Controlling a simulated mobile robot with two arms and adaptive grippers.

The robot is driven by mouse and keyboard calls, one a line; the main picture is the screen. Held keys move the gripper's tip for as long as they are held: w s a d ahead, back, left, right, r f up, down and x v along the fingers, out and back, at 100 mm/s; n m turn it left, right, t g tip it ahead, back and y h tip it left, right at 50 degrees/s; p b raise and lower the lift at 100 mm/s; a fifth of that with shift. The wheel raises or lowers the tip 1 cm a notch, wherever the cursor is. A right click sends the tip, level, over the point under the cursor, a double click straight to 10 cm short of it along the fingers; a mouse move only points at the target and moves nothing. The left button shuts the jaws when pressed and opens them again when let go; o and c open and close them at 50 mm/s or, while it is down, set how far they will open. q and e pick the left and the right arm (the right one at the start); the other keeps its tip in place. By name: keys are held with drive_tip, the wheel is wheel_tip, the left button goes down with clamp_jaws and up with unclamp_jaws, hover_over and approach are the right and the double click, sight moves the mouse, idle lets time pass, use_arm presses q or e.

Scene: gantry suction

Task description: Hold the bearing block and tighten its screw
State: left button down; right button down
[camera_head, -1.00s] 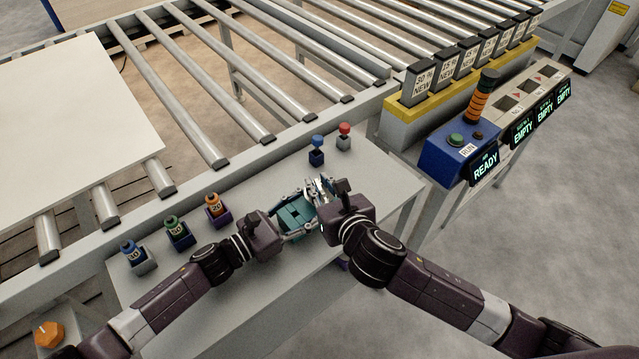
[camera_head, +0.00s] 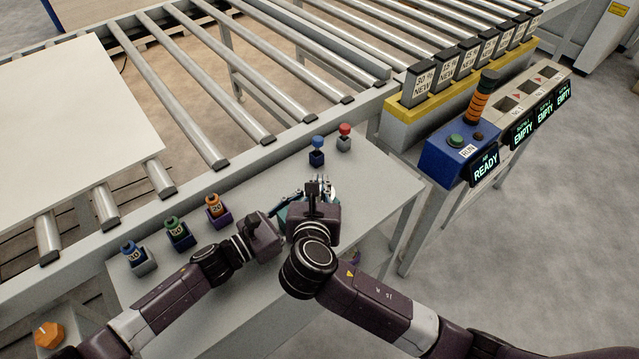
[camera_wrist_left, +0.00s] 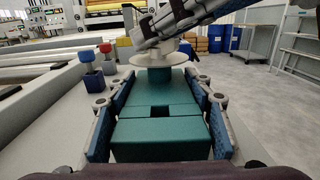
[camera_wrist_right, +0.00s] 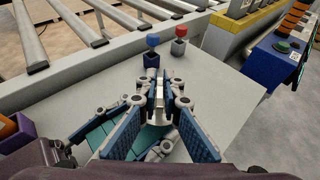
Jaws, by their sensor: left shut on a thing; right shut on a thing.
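The teal bearing block (camera_wrist_left: 160,128) lies between the two fingers of my left gripper (camera_wrist_left: 160,98), which is shut on its sides. In the head view the block is mostly hidden behind my right gripper (camera_head: 318,188). A pale round disc (camera_wrist_left: 158,58) shows at the block's far end in the left wrist view, with my right gripper's fingers over it. In the right wrist view, my right gripper (camera_wrist_right: 159,90) is shut with its fingertips close together on a small metallic piece, apparently the screw (camera_wrist_right: 158,97); its thread and seating are hidden.
On the grey table (camera_head: 375,180) stand a blue-topped (camera_head: 318,150) and a red-topped post (camera_head: 344,138) behind the grippers. Several coloured bit holders, including an orange-topped one (camera_head: 213,208), stand at left. A roller conveyor (camera_head: 190,100) runs behind; the table's right end is clear.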

drive_tip(key=shift+s+f, duration=0.15)
drive_tip(key=shift+f, duration=0.25)
drive_tip(key=c, duration=2.1)
unclamp_jaws()
drive_tip(key=shift+r, duration=0.1)
drive_tip(key=shift+s+a+r, duration=0.1)
drive_tip(key=shift+s+r, duration=0.15)
drive_tip(key=shift+s, duration=0.15)
drive_tip(key=v, duration=1.1)
